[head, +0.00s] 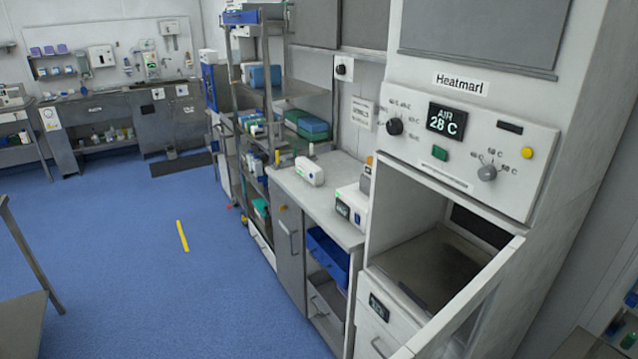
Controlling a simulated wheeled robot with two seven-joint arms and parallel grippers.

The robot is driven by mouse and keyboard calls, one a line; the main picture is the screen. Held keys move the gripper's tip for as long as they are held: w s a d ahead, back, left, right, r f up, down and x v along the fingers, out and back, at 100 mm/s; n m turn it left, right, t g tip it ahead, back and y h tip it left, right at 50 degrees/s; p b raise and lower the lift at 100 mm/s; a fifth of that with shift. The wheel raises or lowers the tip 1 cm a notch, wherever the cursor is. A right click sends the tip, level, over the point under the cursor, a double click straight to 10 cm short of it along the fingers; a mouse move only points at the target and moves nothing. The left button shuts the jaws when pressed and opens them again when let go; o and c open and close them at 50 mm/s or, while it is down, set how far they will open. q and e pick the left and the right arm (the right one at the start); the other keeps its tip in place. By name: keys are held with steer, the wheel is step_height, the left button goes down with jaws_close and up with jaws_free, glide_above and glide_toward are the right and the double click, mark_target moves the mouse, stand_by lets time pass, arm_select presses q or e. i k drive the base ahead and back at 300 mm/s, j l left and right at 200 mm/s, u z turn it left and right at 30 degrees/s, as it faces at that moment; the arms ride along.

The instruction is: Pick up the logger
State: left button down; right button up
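No object in the head view is labelled as a logger, and I cannot tell for sure which one it is. A small white rounded device (311,172) with a green mark lies on the grey counter (318,197). A white box with a dark display (350,208) stands on the same counter, nearer the heating cabinet. Neither of my grippers shows in the view, and nothing is seen touching these devices.
The heating cabinet (470,150) reads "AIR 28 C" above an open bay (425,250). A shelf rack (268,90) stands left of the counter. Blue floor (130,270) with a yellow strip (182,236) is clear.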

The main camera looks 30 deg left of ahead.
mark_target(304, 166)
steer(key=j+z, duration=0.2)
steer(key=j, duration=1.8)
steer(key=k, duration=0.05)
